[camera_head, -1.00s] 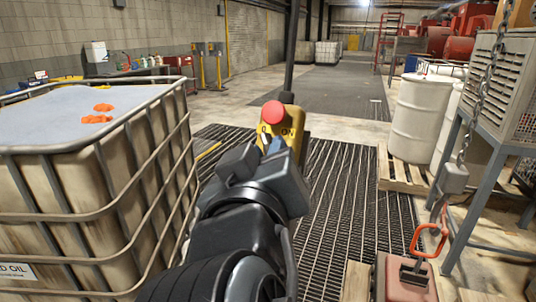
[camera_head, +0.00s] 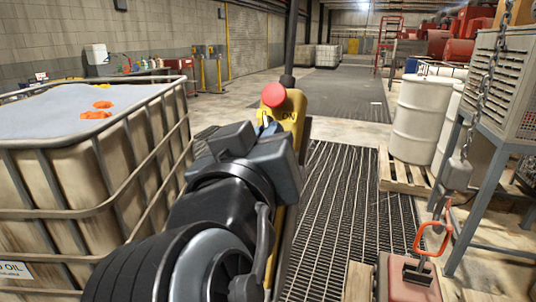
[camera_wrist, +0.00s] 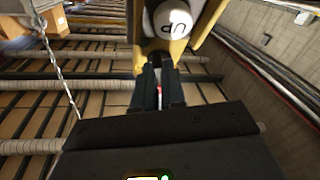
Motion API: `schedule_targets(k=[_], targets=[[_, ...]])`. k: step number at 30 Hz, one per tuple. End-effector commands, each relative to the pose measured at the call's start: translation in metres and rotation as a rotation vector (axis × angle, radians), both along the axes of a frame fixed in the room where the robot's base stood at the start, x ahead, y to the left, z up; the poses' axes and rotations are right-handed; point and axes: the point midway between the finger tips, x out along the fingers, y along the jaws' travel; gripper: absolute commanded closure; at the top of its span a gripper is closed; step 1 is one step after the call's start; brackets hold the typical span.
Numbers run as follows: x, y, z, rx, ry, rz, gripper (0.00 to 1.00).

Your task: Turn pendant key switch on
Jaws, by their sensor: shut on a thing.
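My gripper (camera_head: 264,128) is at the pendant's face, just below the red button. A small blue piece shows at the fingertips; my gripper hides most of the key switch. In the wrist view the pendant (camera_wrist: 177,48) shows upside down with a white round "UP" button (camera_wrist: 172,18). My fingers (camera_wrist: 158,85) are close together, shut on the small key, which is mostly hidden.
A caged liquid tank (camera_head: 150,130) with orange items on top stands close on the left. White drums (camera_head: 415,120) stand on a pallet at right. The grated floor (camera_head: 345,220) beyond is clear.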

Motion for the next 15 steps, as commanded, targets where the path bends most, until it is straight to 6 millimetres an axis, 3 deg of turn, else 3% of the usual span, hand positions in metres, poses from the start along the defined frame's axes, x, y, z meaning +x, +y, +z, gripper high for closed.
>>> schedule_targets(k=[1, 15], targets=[[0.0, 0.0018, -0.0068, 0.033, -0.015, -0.014, 1.0], [0.0016, 0.0077, -0.0076, 0.405, -0.15, -0.202, 1.0]])
